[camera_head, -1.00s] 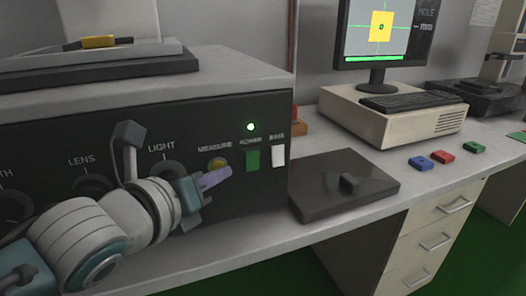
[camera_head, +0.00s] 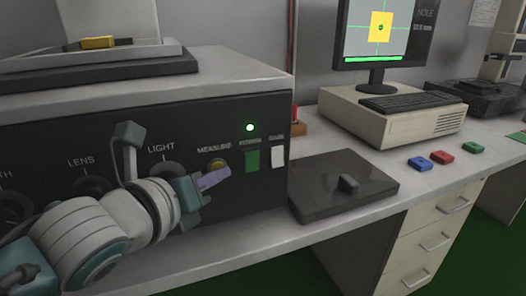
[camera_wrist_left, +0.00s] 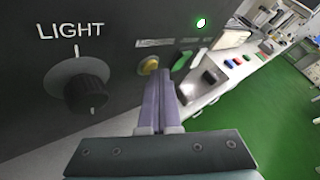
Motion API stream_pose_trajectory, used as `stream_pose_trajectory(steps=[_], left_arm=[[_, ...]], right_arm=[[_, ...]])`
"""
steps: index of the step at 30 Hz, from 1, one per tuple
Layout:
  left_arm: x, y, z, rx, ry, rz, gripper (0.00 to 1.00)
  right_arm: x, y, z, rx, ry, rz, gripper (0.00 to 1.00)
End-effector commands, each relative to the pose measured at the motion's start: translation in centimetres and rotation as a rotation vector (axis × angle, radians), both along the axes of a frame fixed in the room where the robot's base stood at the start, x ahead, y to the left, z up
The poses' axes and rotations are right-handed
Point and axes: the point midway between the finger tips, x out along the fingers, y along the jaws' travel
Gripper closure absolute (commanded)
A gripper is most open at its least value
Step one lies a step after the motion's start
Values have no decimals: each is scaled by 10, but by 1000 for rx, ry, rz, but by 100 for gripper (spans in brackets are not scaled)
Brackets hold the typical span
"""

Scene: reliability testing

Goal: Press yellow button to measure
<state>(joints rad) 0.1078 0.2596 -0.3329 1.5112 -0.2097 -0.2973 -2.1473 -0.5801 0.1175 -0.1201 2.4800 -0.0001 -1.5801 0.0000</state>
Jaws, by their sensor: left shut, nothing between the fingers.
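The yellow button (camera_head: 217,163) is on the dark front panel under the MEASURE label, right of the LIGHT knob (camera_head: 168,172). In the left wrist view the round button (camera_wrist_left: 149,65) shows just beyond the fingertips. My left gripper (camera_head: 228,173) is shut and empty, its purple fingers together. The fingertips are close to the button, slightly right of and below it in the head view. I cannot tell whether they touch it. The monitor (camera_head: 385,32) shows a yellow square with green crosshairs and a HOLE readout. My right gripper is not in view.
A lit green lamp (camera_head: 250,127), a green switch (camera_head: 252,160) and a white switch (camera_head: 278,156) are right of the button. A dark plate (camera_head: 330,200) with a small block lies beside the box. Blue, red and green small blocks lie farther right.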

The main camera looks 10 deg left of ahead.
Motion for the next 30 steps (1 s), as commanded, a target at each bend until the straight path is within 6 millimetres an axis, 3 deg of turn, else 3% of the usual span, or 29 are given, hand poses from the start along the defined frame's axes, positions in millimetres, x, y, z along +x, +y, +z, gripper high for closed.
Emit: stream_pose_trajectory(steps=[17, 30], left_arm=[[-12, -8, 1, -1, 0, 0, 100], [-46, -31, 1, -3, 2, -1, 100]], right_arm=[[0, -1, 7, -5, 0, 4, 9], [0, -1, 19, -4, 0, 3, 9]])
